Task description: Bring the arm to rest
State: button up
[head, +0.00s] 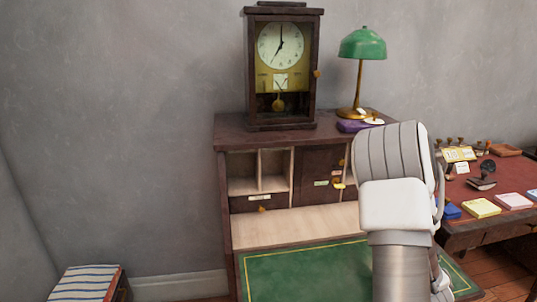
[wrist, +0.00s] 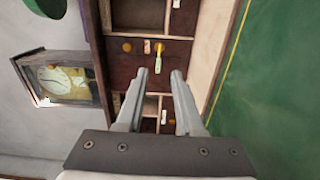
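My gripper (wrist: 158,84) is in the wrist view with its two fingers apart and nothing between them. It points toward the front of a wooden desk (head: 226,194). A brown door (wrist: 175,52) with knobs and small tags lies beyond the fingertips in the wrist view. In the head view my white and grey arm rises in front of the desk's right part and hides some of its compartments. My fingers are hidden behind the arm in that view.
A clock (head: 282,95) and a green lamp (head: 362,45) stand on the desk top. The green writing surface (head: 300,272) is bare where it shows. A red-topped table (head: 510,180) with stamps and pads stands at right. A striped box (head: 88,283) is at lower left.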

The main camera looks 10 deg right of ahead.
jog(key=s+a+r+m+g+h, duration=0.35)
jog(key=a+r+m+g, duration=0.35)
jog(key=m, duration=0.5)
jog(key=s+a+r+m+g+y, duration=0.25)
jog(key=s+a, duration=0.45)
jog(key=s, duration=0.4)
jog(key=s+a+r+m+g+y, duration=0.1)
jog(key=s+a+m+g, duration=0.2)
jog(key=s+a, duration=0.55)
notch_tip(320, 180, up, 23)
jog(key=s+p, duration=0.2)
jog(key=p, duration=2.1)
jog(key=shift+s+d, duration=0.3)
jog(key=shift+d, duration=0.15)
jog(key=shift+m, duration=0.25)
